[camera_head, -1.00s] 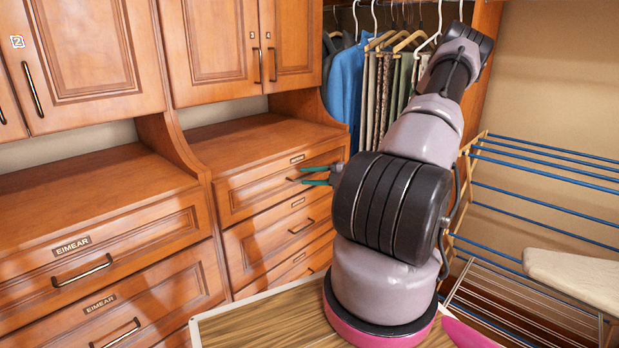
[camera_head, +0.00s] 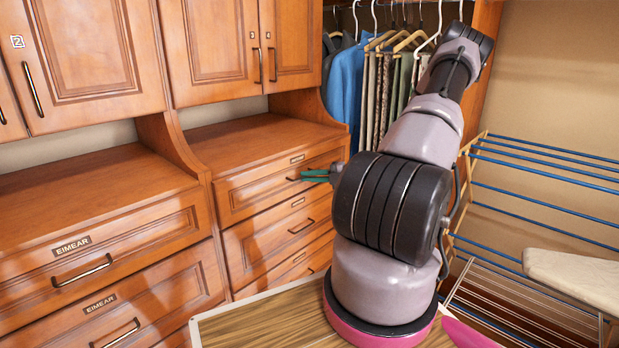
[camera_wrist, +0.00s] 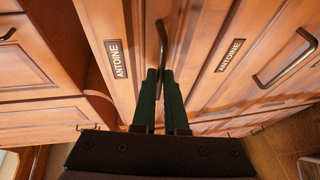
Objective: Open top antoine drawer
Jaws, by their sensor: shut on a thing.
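The top Antoine drawer (camera_head: 250,194) is the upper wooden drawer in the right-hand cabinet column. Its front looks flush with the cabinet. In the wrist view its nameplate (camera_wrist: 117,58) reads ANTOINE, beside its dark bar handle (camera_wrist: 162,42). My gripper (camera_head: 304,175) is at that handle with its green fingers close together. In the wrist view my gripper (camera_wrist: 161,76) is shut on the lower end of the handle.
A second Antoine drawer with its own handle (camera_head: 302,226) lies just below. EIMEAR drawers (camera_head: 100,247) are at the left. Hanging clothes (camera_head: 345,85) are behind my arm. A drying rack (camera_head: 540,190) stands at the right, with an ironing board (camera_head: 575,275) in front.

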